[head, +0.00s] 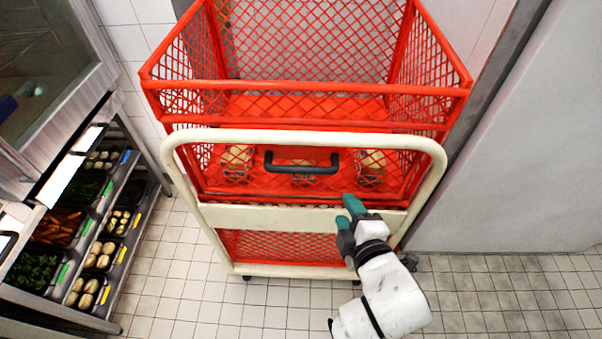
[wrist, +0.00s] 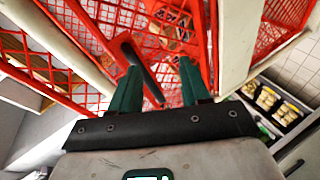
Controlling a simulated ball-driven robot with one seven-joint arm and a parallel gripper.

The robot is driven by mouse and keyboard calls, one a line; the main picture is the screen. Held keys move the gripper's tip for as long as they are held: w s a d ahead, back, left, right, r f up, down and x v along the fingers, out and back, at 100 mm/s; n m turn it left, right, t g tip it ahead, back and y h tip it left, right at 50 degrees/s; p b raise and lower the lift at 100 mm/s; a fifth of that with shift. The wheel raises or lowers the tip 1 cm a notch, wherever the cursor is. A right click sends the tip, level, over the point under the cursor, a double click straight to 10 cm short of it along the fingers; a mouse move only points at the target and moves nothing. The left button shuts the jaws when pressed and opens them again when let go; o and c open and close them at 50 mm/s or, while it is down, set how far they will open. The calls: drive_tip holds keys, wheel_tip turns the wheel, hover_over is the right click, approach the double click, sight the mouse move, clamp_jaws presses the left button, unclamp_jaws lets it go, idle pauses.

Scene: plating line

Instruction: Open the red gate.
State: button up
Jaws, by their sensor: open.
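The red mesh gate (head: 400,180) is at the front of a red mesh trolley and looks shut. A dark bar handle (head: 302,163) runs across its upper part. A cream tube frame (head: 215,135) surrounds the gate area; I cannot tell whether it is fixed to the gate. My gripper (head: 349,208) is open and empty, in front of the frame's cream crossbar, below and right of the handle. In the wrist view, the handle (wrist: 143,72) shows beyond my green fingertips (wrist: 158,75), nearer the left finger. It does not look held.
Several small boxed items (head: 237,160) sit inside the trolley behind the mesh. A shelf rack with vegetable trays (head: 103,255) stands at the left. A grey wall panel (head: 520,150) is at the right. Tiled floor (head: 500,295) is clear at the lower right.

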sight(299, 172)
drive_tip(key=a+r+n+t+y, duration=0.1)
drive_tip(key=a+r+n+y, duration=0.25)
drive_tip(key=a, duration=0.35)
drive_tip(key=shift+n+h, duration=0.25)
drive_tip(key=shift+h, duration=0.2)
drive_tip(key=x, duration=0.7)
drive_tip(key=p+x, duration=0.1)
drive_tip(key=x, duration=0.3)
drive_tip(key=shift+w+d, duration=0.3)
drive_tip(key=shift+c, duration=0.2)
drive_tip(key=shift+f, duration=0.1)
clamp_jaws()
